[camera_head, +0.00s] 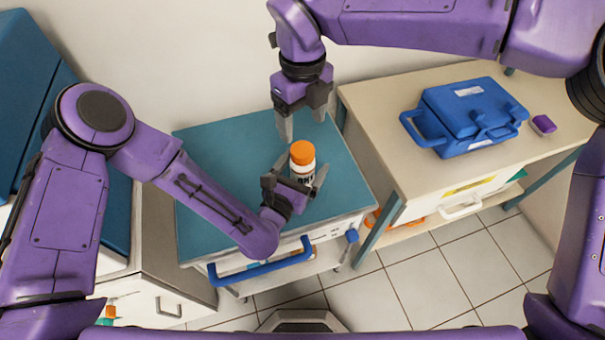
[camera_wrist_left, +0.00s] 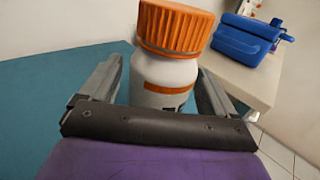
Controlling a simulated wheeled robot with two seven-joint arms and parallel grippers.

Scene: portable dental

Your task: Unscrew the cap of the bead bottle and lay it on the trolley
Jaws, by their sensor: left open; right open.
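The bead bottle (camera_head: 302,172) stands upright on the trolley's teal top (camera_head: 222,160). It is white with dark lettering, and its orange ribbed cap (camera_head: 302,152) is on it. In the left wrist view the bottle (camera_wrist_left: 162,75) stands between my left fingers, with the cap (camera_wrist_left: 176,27) above them. My left gripper (camera_head: 302,180) is open around the bottle's body, with gaps visible beside it. My right gripper (camera_head: 302,122) is open and empty, pointing down above and behind the cap.
A beige bench (camera_head: 380,105) on the right carries a blue case (camera_head: 470,115) and a small purple block (camera_head: 543,124). The trolley's left side is clear. A blue handle (camera_head: 262,268) runs along its front.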

